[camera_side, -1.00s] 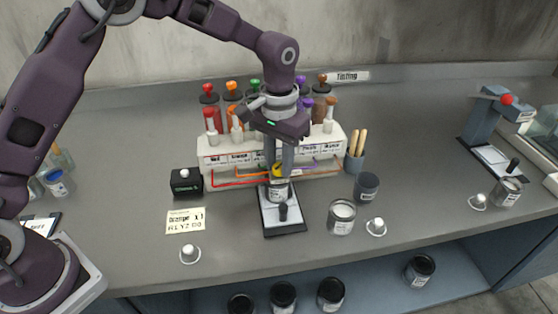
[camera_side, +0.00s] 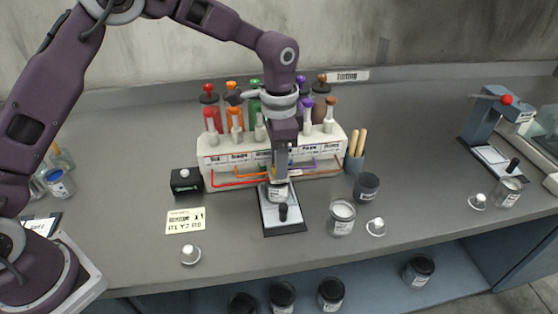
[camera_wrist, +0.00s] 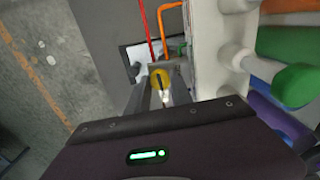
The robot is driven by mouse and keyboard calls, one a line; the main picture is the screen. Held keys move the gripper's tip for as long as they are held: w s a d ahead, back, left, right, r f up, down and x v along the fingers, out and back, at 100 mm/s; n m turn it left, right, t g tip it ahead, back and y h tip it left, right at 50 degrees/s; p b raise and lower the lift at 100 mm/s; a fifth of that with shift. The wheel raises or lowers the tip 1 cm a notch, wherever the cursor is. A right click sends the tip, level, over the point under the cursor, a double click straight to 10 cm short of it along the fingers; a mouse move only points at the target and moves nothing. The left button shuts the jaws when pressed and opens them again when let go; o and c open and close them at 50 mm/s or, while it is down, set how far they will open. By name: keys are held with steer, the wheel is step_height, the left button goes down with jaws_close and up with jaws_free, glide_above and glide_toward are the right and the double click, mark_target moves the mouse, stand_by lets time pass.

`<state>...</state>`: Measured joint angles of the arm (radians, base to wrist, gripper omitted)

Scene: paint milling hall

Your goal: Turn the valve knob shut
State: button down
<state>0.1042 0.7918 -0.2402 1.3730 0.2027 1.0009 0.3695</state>
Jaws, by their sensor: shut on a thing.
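The fingers hide most of the knob in the side view.
Several coloured bottles (camera_side: 208,112) stand in and behind the rack. A black box (camera_side: 186,181) and a paper note (camera_side: 185,221) lie to the left.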

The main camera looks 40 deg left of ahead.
steer(key=shift+r+m, duration=0.1)
steer(key=shift+m, duration=0.2)
steer(key=c, duration=1.1)
jaws_free()
steer(key=shift+c, duration=0.2)
step_height(320, 180, up, 6)
steer(key=shift+r, duration=0.5)
